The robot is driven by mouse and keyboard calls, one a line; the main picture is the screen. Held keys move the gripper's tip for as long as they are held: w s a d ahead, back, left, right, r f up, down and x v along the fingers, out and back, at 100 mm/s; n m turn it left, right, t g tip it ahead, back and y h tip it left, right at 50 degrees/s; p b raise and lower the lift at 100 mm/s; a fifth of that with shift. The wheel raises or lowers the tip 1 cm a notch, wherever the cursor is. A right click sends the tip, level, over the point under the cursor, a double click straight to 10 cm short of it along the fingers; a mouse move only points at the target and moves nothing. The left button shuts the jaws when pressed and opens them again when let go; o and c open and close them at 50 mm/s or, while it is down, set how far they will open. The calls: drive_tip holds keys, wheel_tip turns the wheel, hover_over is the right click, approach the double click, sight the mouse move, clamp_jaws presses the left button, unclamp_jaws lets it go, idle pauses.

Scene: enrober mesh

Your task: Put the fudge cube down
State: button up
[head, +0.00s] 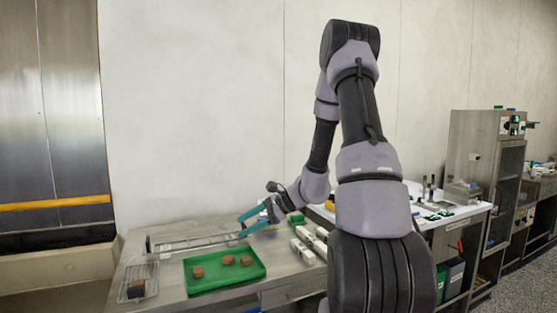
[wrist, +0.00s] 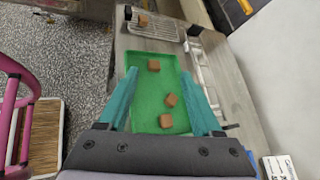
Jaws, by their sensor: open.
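Three brown fudge cubes lie apart in a green tray (head: 215,287): one at the left (head: 198,272), one in the middle (head: 228,260) and one at the right (head: 246,261). The tray also shows in the wrist view (wrist: 146,110). Another brown cube (head: 138,283) is on a small wire rack (head: 151,270) left of the tray; it is at the top of the wrist view (wrist: 143,20). My gripper (head: 241,226) is open, its teal fingers apart and nothing held between them. It is above the tray; in the wrist view one cube (wrist: 154,65) appears between the fingertips (wrist: 158,73).
A long metal frame (head: 195,240) lies behind the tray on the steel table (head: 170,300). Pale blocks (head: 303,251) and a small green item (head: 297,220) are to the right. A white-topped bench (head: 455,217) and a steel cabinet (head: 470,145) stand farther right.

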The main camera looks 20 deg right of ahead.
drive_tip(key=s+d+r+n+t+h, duration=0.1)
drive_tip(key=s+r+n+t+h, duration=0.1)
drive_tip(key=s+r+n+h, duration=0.6)
drive_tip(key=s+r+n, duration=0.6)
drive_tip(key=s+r, duration=0.7)
drive_tip(key=r, duration=0.3)
drive_tip(key=shift+s+d+h, duration=0.2)
drive_tip(key=shift+s+h, duration=0.2)
